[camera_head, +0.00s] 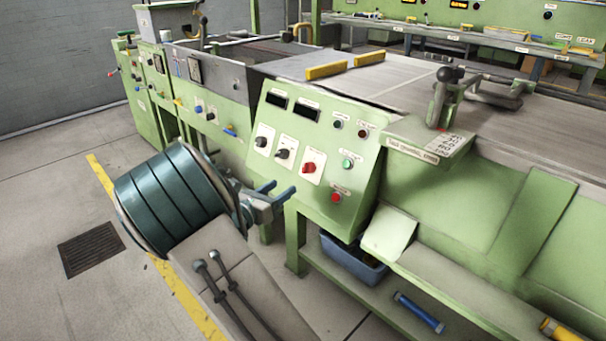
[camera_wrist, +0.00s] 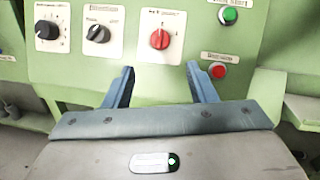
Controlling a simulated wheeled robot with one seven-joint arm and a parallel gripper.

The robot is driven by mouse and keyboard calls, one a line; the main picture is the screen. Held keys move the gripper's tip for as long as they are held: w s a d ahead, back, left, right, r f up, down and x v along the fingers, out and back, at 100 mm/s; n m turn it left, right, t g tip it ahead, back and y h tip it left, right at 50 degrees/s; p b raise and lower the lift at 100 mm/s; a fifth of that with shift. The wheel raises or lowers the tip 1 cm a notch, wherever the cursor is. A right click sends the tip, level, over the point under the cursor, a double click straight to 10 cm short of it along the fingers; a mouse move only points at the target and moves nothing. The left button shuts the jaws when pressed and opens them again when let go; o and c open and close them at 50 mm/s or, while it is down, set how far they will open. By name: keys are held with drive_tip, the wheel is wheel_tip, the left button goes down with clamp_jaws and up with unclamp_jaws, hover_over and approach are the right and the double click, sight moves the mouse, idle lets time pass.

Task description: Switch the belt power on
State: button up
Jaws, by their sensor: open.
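A red rotary knob (camera_head: 309,168) sits on a white plate on the sloped green control panel (camera_head: 330,110). It also shows in the wrist view (camera_wrist: 160,39), upper middle. Its label is too blurred to read surely. My gripper (camera_head: 280,189) is in front of the panel, below and left of the red knob in the head view. In the wrist view its two blue fingers (camera_wrist: 160,70) are apart and empty, with the red knob beyond and between them. The fingers appear clear of the knob.
Two black knobs (camera_head: 281,154) are left of the red knob; a green button (camera_head: 348,163) and a red button (camera_head: 336,197) are right of it. A lever (camera_head: 440,95) stands on the machine bed. A shelf below holds a blue bin (camera_head: 350,260).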

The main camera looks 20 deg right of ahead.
sight(303, 173)
drive_tip(key=b+x, duration=0.2)
drive_tip(key=x, duration=0.8)
drive_tip(key=shift+d, duration=0.25)
drive_tip(key=c, duration=1)
